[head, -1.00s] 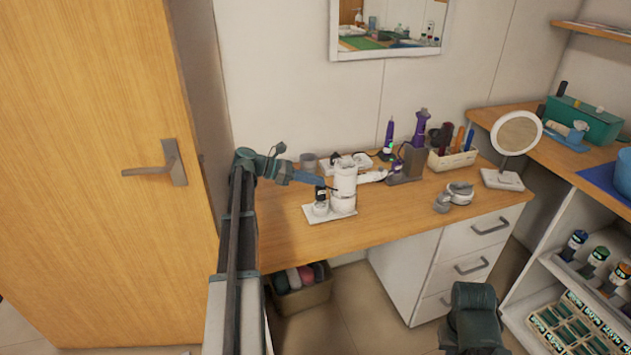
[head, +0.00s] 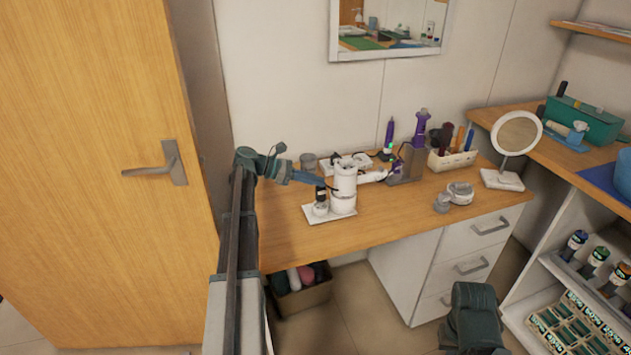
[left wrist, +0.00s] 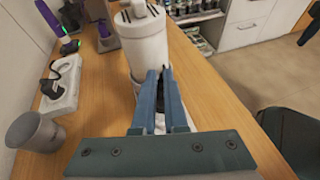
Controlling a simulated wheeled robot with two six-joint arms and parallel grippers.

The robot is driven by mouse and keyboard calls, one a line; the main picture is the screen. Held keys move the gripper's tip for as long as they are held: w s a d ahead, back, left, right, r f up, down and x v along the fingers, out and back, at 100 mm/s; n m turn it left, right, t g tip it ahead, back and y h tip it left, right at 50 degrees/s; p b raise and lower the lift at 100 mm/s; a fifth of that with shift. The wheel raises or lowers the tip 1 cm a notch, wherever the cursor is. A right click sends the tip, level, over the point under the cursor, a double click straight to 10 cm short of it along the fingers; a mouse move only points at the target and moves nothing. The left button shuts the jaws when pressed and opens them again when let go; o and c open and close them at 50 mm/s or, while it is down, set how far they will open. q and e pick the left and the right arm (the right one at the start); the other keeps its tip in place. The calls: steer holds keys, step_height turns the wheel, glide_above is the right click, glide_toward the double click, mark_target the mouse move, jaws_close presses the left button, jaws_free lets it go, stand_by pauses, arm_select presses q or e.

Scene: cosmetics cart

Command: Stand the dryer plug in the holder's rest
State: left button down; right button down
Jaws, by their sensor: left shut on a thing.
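My left gripper (head: 322,183) is at the left side of a white canister (head: 344,182) on the table. In the left wrist view its two blue fingers (left wrist: 160,75) close together in front of the canister (left wrist: 146,45). A small dark piece (left wrist: 165,74), likely the dryer plug, shows between the fingertips; the fingers hide most of it. A grey-brown holder (head: 407,164) stands to the right, with a purple styling tool (head: 421,126) upright in it. The holder's plug rest cannot be made out. My right gripper is not in view.
Behind are a white power strip (left wrist: 62,92) with a black plug and a grey cup (left wrist: 35,132). A brush box (head: 452,160) and round mirror (head: 516,135) stand right.

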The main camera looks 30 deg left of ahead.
arm_select(q)
steer(key=shift+f+b, duration=1.8)
steer(key=shift+f, duration=0.05)
steer(key=c, duration=0.9)
jaws_free()
steer(key=shift+r, duration=0.1)
steer(key=shift+a, duration=0.1)
steer(key=p+v, duration=0.2)
steer(key=v, duration=0.5)
steer(key=shift+s+a+p, duration=0.1)
steer(key=shift+p, duration=0.3)
steer(key=shift+s, duration=0.1)
